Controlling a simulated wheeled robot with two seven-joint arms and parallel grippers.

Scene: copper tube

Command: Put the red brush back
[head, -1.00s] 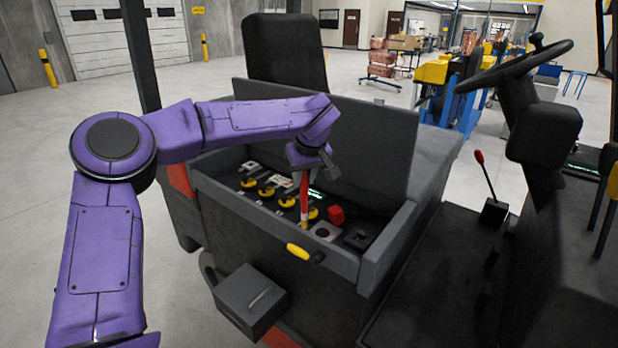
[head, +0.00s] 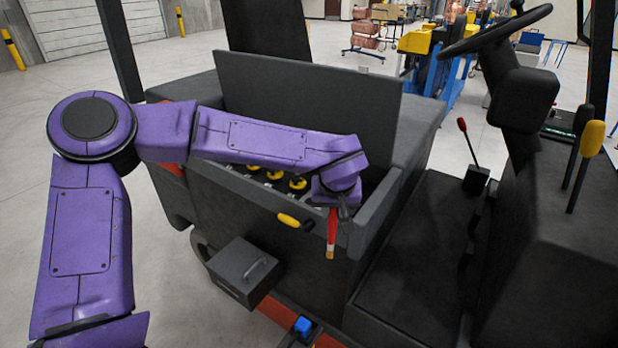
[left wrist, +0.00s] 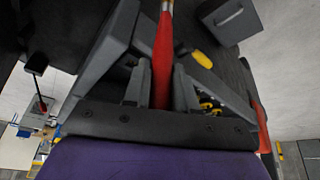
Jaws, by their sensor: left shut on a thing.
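The red brush (head: 331,226) hangs upright, bristle end down, below my left gripper (head: 334,206). It is in front of the outer wall of the open battery-like compartment (head: 237,203) of the dark vehicle. In the left wrist view, the two fingers of my left gripper (left wrist: 160,88) are shut on the red handle of the brush (left wrist: 163,60), one on each side. My forearm hides part of the compartment's inside. My right gripper is not in view.
A grey box with a handle (head: 243,272) juts from the vehicle's front side. The raised lid (head: 310,105) stands behind my arm. A blue object (head: 302,326) is low at the bottom. Levers and a steering wheel (head: 497,30) are at the right.

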